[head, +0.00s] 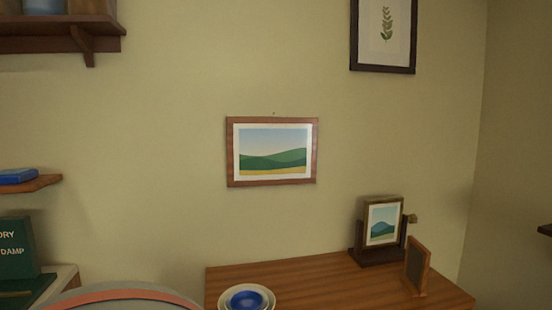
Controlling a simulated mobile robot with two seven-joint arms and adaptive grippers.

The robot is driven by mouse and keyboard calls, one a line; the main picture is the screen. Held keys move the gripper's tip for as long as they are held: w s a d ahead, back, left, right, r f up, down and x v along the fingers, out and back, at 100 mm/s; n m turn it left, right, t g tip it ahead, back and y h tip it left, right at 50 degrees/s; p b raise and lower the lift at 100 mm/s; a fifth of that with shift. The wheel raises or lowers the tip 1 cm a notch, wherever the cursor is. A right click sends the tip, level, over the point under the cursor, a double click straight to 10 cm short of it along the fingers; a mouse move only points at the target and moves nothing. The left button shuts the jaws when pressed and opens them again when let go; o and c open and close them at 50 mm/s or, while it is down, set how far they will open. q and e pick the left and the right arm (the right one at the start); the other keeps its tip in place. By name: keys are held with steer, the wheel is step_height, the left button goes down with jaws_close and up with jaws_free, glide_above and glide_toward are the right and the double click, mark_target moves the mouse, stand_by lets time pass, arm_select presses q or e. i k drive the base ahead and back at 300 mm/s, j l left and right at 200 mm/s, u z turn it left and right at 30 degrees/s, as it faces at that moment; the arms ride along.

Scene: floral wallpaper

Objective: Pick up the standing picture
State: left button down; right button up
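A small framed picture of a blue mountain (383,224) stands upright at the back right of the wooden table (310,277). It has a brown frame and sits in or against a dark wooden holder (378,257); a small brass-coloured piece shows at its right. A smaller brown frame-like thing (417,266) with a dark face stands in front of it to the right, turned at an angle; I cannot tell what its face shows. Neither of my grippers is in view.
A landscape picture (272,180) and a plant picture (384,70) hang on the wall. Stacked blue and white dishes (247,299) sit at the table's front left. The table's middle is clear. Shelves (60,44) are at left. A grey rounded shape (120,301) is bottom left.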

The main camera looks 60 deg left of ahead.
mark_target(417, 260)
steer(key=u, duration=1.95)
steer(key=i+l, duration=0.1)
steer(key=l, duration=0.4)
steer(key=i+l, duration=0.1)
steer(key=l, duration=0.95)
steer(key=i+l, duration=0.15)
steer(key=l, duration=0.35)
steer(key=u, duration=0.05)
